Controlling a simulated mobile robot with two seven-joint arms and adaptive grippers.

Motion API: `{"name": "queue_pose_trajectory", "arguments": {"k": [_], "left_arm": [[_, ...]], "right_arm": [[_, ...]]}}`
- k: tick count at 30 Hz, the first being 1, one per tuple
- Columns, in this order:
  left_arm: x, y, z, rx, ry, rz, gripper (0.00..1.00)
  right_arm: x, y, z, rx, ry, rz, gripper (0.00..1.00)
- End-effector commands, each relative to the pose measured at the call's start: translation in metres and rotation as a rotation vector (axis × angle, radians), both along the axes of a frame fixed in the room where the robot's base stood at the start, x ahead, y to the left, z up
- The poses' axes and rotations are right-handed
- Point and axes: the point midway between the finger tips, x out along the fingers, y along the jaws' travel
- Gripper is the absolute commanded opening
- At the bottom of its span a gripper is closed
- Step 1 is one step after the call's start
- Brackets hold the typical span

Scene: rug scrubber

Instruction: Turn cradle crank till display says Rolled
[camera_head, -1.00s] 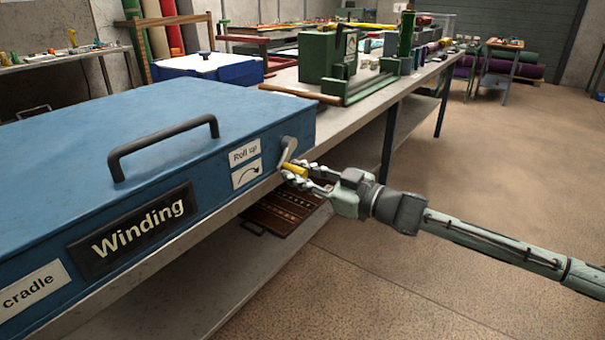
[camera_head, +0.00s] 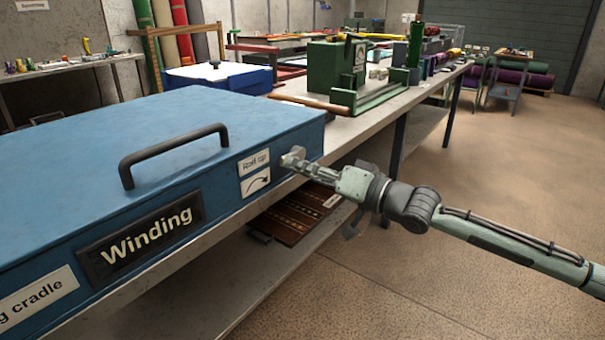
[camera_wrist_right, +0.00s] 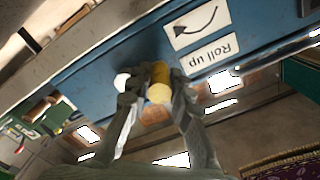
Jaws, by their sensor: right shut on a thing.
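The blue cradle box (camera_head: 150,130) fills the left of the head view, with a black handle on its lid. Its dark display (camera_head: 140,240) reads "Winding". My right gripper (camera_head: 292,160) is at the box's right end, beside the "Roll up" label (camera_head: 255,164) and its curved arrow. In the right wrist view it is shut on the crank's yellow grip (camera_wrist_right: 159,84), one finger on each side. In the head view the fingers hide the crank. My left gripper is not in view.
A long workbench (camera_head: 345,125) runs to the back with a green machine (camera_head: 335,70) and a blue-and-white box (camera_head: 217,78). A brown slotted tray (camera_head: 303,217) lies on the shelf below. The floor at right is open.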

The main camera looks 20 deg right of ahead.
Motion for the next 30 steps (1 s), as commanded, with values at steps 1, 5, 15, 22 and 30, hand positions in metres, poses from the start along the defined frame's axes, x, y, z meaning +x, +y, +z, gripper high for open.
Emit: {"name": "queue_pose_trajectory", "arguments": {"k": [1, 5, 15, 22, 30], "left_arm": [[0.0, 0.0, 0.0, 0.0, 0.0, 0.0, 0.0], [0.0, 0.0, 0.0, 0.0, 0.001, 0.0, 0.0], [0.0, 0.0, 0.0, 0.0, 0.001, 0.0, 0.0], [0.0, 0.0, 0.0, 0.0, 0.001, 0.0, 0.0], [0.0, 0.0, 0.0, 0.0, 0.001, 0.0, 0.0]], "right_arm": [[0.0, 0.0, 0.006, 0.037, 0.02, 0.002, 0.0], [0.001, -0.001, 0.013, 0.135, 0.095, 0.002, 0.0], [0.006, -0.007, 0.029, 0.389, 0.292, 0.0, 0.0], [0.011, -0.013, 0.037, 0.553, 0.419, 0.0, 0.0], [0.016, -0.02, 0.044, 0.701, 0.534, 0.0, 0.0]]}}
